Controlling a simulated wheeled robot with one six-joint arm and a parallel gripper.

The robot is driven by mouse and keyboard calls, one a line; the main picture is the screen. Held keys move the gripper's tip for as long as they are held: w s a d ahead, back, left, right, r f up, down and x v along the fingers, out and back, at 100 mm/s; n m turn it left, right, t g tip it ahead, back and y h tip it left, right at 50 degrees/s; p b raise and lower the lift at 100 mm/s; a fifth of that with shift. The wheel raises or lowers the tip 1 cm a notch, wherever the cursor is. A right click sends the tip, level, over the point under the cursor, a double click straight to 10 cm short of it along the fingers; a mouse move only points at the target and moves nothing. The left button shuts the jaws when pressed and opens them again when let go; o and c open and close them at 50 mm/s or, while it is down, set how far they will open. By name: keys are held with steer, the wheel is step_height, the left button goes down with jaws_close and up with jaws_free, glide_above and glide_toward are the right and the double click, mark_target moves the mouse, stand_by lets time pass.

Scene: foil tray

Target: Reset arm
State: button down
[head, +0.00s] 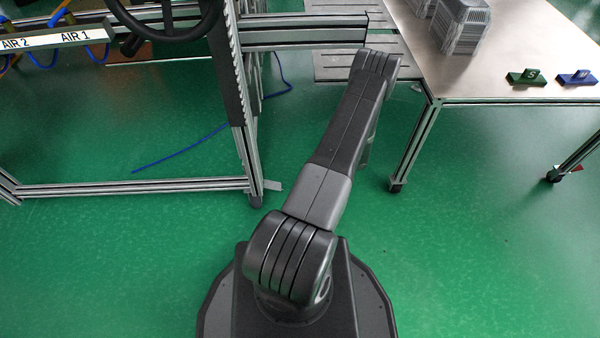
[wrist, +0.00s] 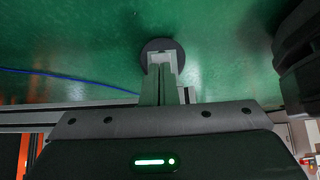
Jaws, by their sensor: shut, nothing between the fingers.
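My gripper (wrist: 163,62) shows in the wrist view with its fingers together and nothing between them. A dark round shape lies behind the fingertips, against the green floor; I cannot tell what it is. In the head view my arm reaches up and to the right from my base, between a metal frame and a table. The gripper itself does not show in the head view.
A metal table (head: 520,88) stands at the upper right, holding stacked foil trays (head: 466,27), a green block (head: 527,77) and a blue block (head: 577,77). A metal frame (head: 150,187) stands left. A blue cable (head: 180,153) crosses the floor. The lower right floor is clear.

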steer(key=shift+d+r, duration=0.1)
steer(key=shift+d, duration=0.25)
steer(key=shift+a, duration=0.1)
